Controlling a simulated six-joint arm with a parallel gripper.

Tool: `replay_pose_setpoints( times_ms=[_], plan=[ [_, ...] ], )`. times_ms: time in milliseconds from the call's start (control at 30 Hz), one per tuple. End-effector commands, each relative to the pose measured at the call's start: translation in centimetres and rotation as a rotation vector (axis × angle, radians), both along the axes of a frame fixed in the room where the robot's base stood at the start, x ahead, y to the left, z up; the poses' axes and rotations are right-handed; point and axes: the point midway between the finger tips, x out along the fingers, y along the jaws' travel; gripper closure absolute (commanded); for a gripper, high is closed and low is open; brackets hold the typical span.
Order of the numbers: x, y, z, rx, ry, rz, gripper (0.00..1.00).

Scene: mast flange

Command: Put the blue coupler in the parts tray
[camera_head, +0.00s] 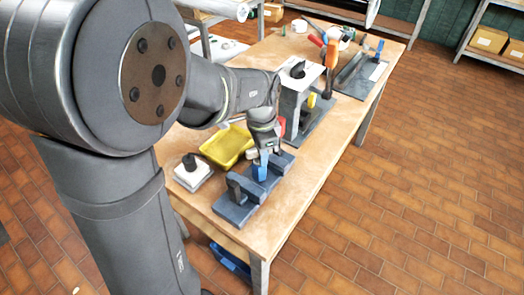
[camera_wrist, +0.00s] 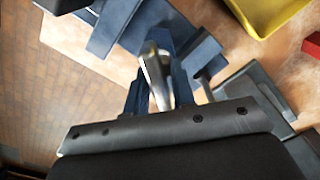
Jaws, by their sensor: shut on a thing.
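The blue coupler (camera_head: 260,171) shows in the head view at the slate-grey fixture (camera_head: 236,213), between its upright blocks. My gripper (camera_head: 264,153) is directly above and around its top, shut on it. In the wrist view my gripper's fingers (camera_wrist: 157,98) close on a part with a shiny silver face; little blue of the coupler can be told apart there. I cannot tell whether the coupler still touches the fixture. The yellow parts tray (camera_head: 228,147) lies behind and left of the fixture, and its corner shows at the top right of the wrist view (camera_wrist: 262,14). Its visible floor looks empty.
A white block with a black knob (camera_head: 192,172) stands left of the fixture. A grey-white stand (camera_head: 295,95) on a dark base, an orange-handled tool (camera_head: 330,68) and a red part (camera_wrist: 312,44) are beyond. The table's front right edge is close to the fixture.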

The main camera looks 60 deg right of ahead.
Motion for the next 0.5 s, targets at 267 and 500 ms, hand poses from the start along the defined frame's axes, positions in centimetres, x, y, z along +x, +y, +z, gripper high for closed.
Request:
replay_pose_setpoints(
  times_ms=[267,500],
  plan=[
    [0.0,-0.1,1.1,-0.002,-0.001,0.0,1.0],
    [0.0,0.0,2.2,-0.001,0.0,0.0,1.0]
  ],
)
